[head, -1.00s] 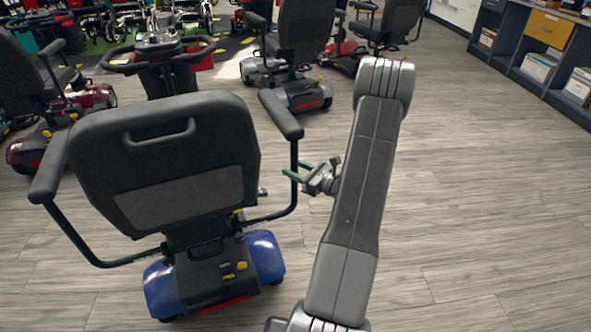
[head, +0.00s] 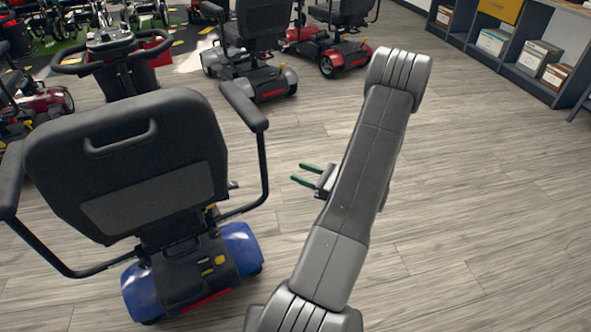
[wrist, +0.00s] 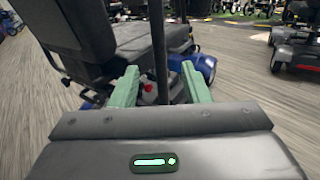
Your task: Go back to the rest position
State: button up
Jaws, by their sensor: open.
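My gripper (head: 304,174) shows in the head view just left of my arm, over the floor and to the right of the blue scooter. Its two green fingers are apart with nothing between them in that view. In the wrist view my gripper (wrist: 160,84) is also open, its fingers pointing toward the scooter's side. The blue scooter (head: 240,250) has a black seat (head: 130,150), and its right armrest (head: 244,106) stands near my gripper with a visible gap. In the wrist view the seat (wrist: 85,28) and a dark upright post appear beyond the fingers.
More scooters, one grey (head: 250,75) and one red (head: 335,55), stand at the back. Another red scooter (head: 40,105) is at the left. Shelves with boxes (head: 540,60) line the right back. The wood floor (head: 480,210) on the right is clear.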

aim_at(262, 163)
dwell(0.3)
jog(key=x, duration=0.4)
jog(key=b+x, duration=0.1)
jog(key=x, duration=0.9)
jog(key=shift+s+a, duration=0.2)
jog(key=shift+s, duration=0.05)
jog(key=shift+s+a, duration=0.35)
jog(key=shift+a, duration=0.15)
